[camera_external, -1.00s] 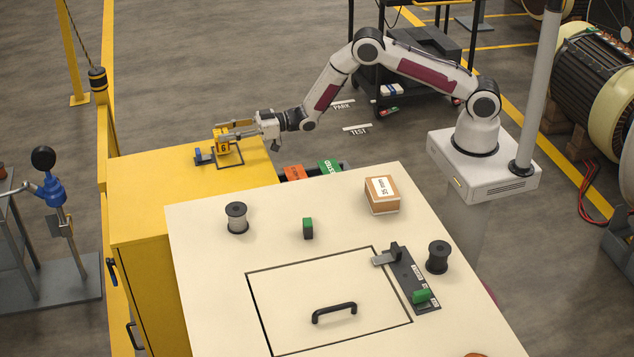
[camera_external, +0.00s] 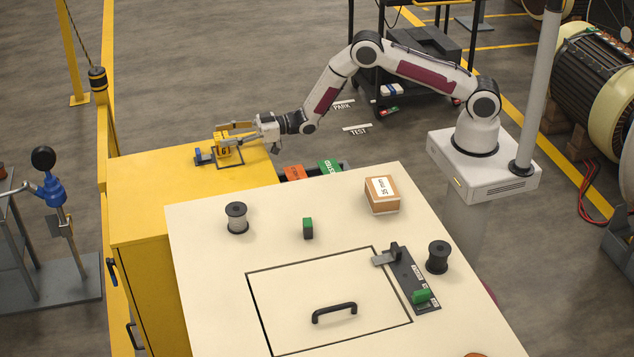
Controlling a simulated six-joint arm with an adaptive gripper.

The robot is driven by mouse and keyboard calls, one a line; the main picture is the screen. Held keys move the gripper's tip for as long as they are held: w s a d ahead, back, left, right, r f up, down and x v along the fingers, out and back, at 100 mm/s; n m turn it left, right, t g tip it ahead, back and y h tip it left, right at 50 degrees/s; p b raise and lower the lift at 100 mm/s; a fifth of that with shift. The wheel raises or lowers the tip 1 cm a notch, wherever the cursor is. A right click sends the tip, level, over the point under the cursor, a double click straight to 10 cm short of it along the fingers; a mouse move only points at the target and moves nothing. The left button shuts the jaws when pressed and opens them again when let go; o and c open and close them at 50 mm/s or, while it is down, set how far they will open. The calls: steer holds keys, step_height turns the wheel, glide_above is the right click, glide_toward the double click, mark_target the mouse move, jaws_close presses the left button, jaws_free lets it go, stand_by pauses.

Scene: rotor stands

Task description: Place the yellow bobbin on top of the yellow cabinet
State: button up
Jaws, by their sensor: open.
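The yellow bobbin (camera_external: 225,150) is a small yellow piece with dark marks on its face. It stands on the yellow cabinet (camera_external: 150,200), near the back right of its top, inside or against a dark outlined frame. My gripper (camera_external: 233,133) reaches in from the right and is open, with one finger on each side of the bobbin's upper part. I cannot tell whether a finger still touches it.
The cream table (camera_external: 220,300) in front holds a grey spool (camera_external: 237,218), a black spool (camera_external: 438,257), a green piece (camera_external: 308,228), a cardboard box (camera_external: 382,195) and a hatch handle (camera_external: 334,313). A yellow post (camera_external: 103,130) stands left of the cabinet.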

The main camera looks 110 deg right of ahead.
steer(key=shift+s+r, duration=0.1)
steer(key=shift+r, duration=0.05)
steer(key=shift+s, duration=5.95)
steer(key=shift+w+r, duration=0.1)
steer(key=shift+r, duration=0.05)
steer(key=shift+w+a+r, duration=0.1)
steer(key=shift+r, duration=0.1)
steer(key=a+r+g+h, duration=0.1)
steer(key=a+r+g, duration=0.2)
steer(key=r, duration=0.6)
steer(key=s+a+r+g+h, duration=0.1)
steer(key=s+a+r+g, duration=0.2)
steer(key=s+a+r, duration=0.45)
steer(key=s+a+r+g, duration=0.1)
steer(key=s+a, duration=0.3)
steer(key=s, duration=0.8)
steer(key=s+a+r+g+y, duration=0.1)
steer(key=s+a+g, duration=0.2)
steer(key=s, duration=0.9)
steer(key=s+a+r+g+y, duration=0.1)
steer(key=s+a, duration=0.5)
steer(key=s, duration=0.6)
steer(key=shift+a+g, duration=0.4)
steer(key=shift+g, duration=0.3)
